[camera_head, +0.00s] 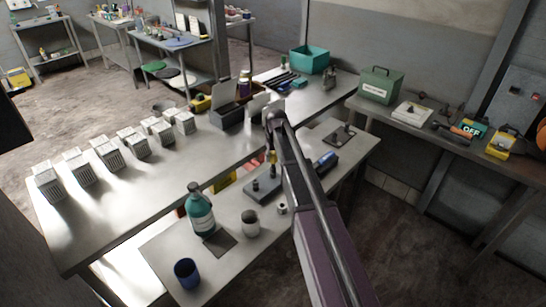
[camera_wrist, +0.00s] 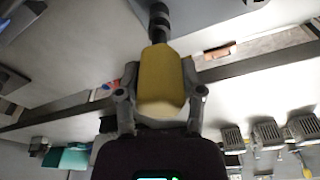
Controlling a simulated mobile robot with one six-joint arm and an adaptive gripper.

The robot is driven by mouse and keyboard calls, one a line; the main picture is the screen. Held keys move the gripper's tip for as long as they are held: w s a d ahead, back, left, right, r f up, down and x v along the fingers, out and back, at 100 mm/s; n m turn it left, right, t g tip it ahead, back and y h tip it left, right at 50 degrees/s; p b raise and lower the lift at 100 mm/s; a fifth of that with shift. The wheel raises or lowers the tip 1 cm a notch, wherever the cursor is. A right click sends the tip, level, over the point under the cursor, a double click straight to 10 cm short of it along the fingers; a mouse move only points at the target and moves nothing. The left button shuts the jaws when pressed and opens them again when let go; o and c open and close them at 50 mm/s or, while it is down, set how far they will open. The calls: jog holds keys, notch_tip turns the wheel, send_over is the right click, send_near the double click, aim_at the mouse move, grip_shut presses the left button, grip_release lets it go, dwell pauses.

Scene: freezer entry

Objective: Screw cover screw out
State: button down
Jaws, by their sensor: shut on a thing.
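My gripper (camera_head: 272,147) is shut on a yellow-handled tool, a driver by its look (camera_head: 272,158). The wrist view shows both fingers of my gripper (camera_wrist: 160,92) closed around the yellow handle (camera_wrist: 162,75), with a dark shaft (camera_wrist: 158,22) reaching away from it. In the head view the tool hangs upright over a dark block (camera_head: 262,190) on the near bench. Its tip is close to the block, but I cannot tell whether it touches. I cannot make out the cover screw; it is too small or hidden.
A teal bottle (camera_head: 200,210), a jar (camera_head: 250,223), a blue cup (camera_head: 187,273) and a small metal nut-like piece (camera_head: 282,208) stand on the near bench. Several white vented boxes (camera_head: 107,153) line the long table. A dark open bin (camera_head: 228,118) stands behind the arm.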

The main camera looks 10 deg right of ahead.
jog(key=shift+r+p, duration=2.8)
jog(key=shift+r, duration=0.1)
jog(key=shift+f+b, duration=0.65)
dwell(0.9)
